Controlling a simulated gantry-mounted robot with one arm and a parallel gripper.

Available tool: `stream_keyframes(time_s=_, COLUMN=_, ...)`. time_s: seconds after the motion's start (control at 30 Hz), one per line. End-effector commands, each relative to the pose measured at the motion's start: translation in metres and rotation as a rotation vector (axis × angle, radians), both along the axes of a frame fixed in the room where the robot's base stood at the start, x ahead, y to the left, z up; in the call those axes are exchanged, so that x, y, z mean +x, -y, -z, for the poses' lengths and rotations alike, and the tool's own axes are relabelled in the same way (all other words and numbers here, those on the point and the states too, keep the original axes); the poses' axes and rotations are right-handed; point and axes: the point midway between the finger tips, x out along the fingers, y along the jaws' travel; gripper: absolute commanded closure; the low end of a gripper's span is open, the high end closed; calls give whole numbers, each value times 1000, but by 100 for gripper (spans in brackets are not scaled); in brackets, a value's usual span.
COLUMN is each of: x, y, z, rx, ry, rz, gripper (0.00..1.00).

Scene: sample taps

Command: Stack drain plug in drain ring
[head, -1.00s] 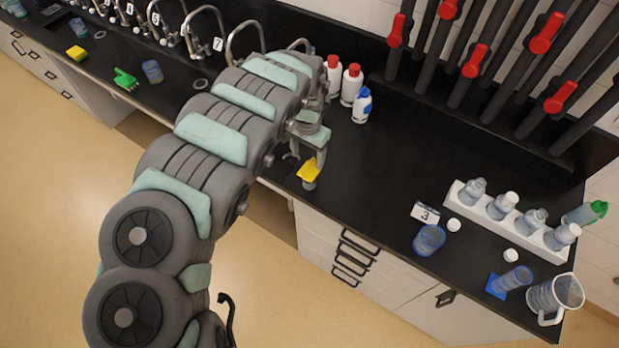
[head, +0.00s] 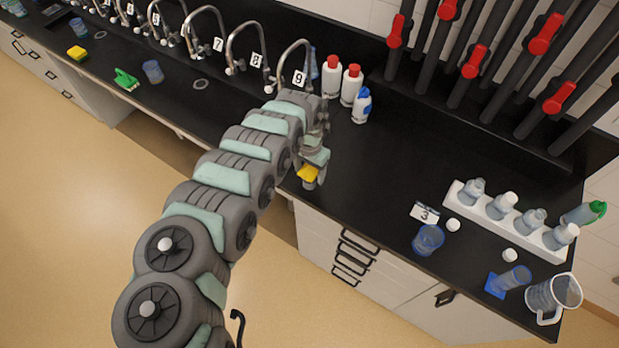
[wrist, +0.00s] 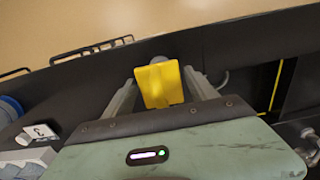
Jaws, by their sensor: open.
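The plug (head: 308,174) has a flat yellow tab over a grey rounded base and stands near the counter's front edge. In the wrist view its yellow tab (wrist: 160,86) shows between my two fingers, with the grey base partly hidden behind it. My gripper (head: 311,172) is open, with a finger on either side of the tab; the wrist view shows the gripper (wrist: 163,88) with gaps beside the tab.
Numbered taps (head: 294,60) line the back. White red-capped bottles (head: 351,85) and a blue-white bottle (head: 362,106) stand behind my gripper. At right are a white bottle rack (head: 482,208), a blue beaker (head: 428,240) and a jug (head: 553,294). The counter between is clear.

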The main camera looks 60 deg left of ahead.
Motion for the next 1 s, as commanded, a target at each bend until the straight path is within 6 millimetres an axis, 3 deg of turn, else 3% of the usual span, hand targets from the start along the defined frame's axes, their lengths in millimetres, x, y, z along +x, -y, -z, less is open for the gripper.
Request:
stream_keyframes(time_s=0.37, x=0, y=0, z=6, rx=1, ry=0, rz=-1, gripper=34)
stream_keyframes(time_s=1.0, x=0, y=0, z=6, rx=2, ry=1, rz=-1, gripper=86)
